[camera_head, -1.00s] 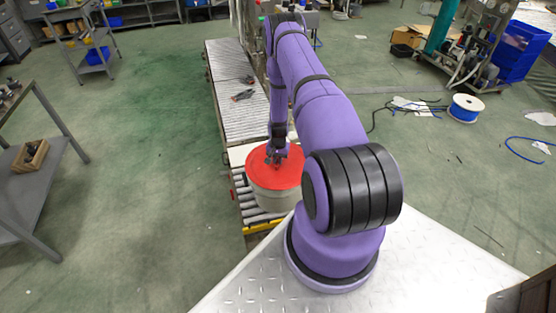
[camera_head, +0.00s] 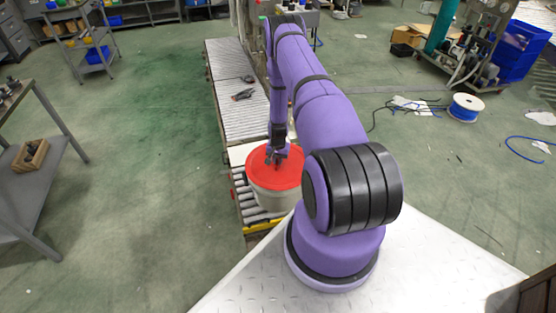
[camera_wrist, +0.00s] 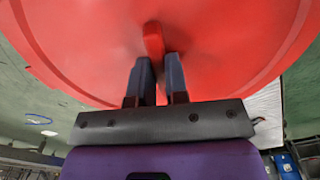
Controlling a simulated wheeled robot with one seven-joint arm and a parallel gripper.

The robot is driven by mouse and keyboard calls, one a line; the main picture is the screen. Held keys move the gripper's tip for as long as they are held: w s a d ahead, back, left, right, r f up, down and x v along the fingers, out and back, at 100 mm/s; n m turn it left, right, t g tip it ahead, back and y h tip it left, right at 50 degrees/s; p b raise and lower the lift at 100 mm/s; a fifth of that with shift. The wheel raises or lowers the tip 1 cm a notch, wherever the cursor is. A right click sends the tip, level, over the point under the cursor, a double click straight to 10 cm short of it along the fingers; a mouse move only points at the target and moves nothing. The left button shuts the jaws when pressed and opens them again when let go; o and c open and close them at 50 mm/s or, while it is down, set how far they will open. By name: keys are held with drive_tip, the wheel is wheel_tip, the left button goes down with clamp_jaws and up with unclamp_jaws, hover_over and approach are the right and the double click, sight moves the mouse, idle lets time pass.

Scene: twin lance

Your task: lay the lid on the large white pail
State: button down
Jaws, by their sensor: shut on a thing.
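The red round lid (camera_head: 262,172) is over the top of the large white pail (camera_head: 274,198) in the head view. The lid looks about level there; whether it touches the rim all round I cannot tell. My gripper (camera_head: 277,160) is above the lid, pointing down. In the wrist view the lid (camera_wrist: 220,45) fills most of the picture, and my gripper (camera_wrist: 159,60) is shut on the red knob (camera_wrist: 153,38) at its middle. The pail is hidden by the lid in the wrist view.
The pail stands on a roller conveyor (camera_head: 234,90) with a yellow end (camera_head: 263,227). Dark tools (camera_head: 242,95) lie farther along it. A grey table (camera_head: 30,190) with a wooden box (camera_head: 30,155) is at the left. Green floor between is clear.

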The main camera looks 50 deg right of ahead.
drive_tip(key=shift+f, duration=0.1)
drive_tip(key=c, duration=0.6)
unclamp_jaws()
drive_tip(key=shift+o, duration=0.2)
drive_tip(key=shift+r, duration=3.5)
